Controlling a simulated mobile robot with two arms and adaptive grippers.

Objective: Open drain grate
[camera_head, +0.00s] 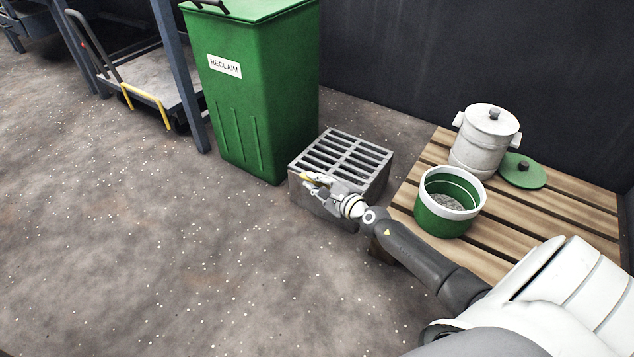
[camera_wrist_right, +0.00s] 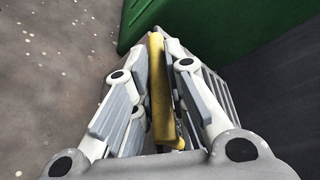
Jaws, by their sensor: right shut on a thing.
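The drain grate (camera_head: 345,152) is a grey slatted cover lying flat and closed on top of a grey box-shaped drain (camera_head: 318,200) on the floor. My right gripper (camera_head: 312,181) is at the front left side of the drain, just below the grate's edge. In the right wrist view its fingers are shut on a yellow handle (camera_wrist_right: 157,85) that runs between them. The grate's slats show partly behind the right finger there. My right forearm and wrist hide the drain's lower right front. My left gripper is not in view.
A green bin (camera_head: 250,110) labelled RECLAIM stands right behind the drain. A wooden pallet (camera_head: 492,240) on the right holds a white lidded pot (camera_head: 482,145), a green-and-white bucket (camera_head: 440,220) and a green lid (camera_head: 523,172). A cart (camera_head: 150,75) stands at the back left. The floor at left is clear.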

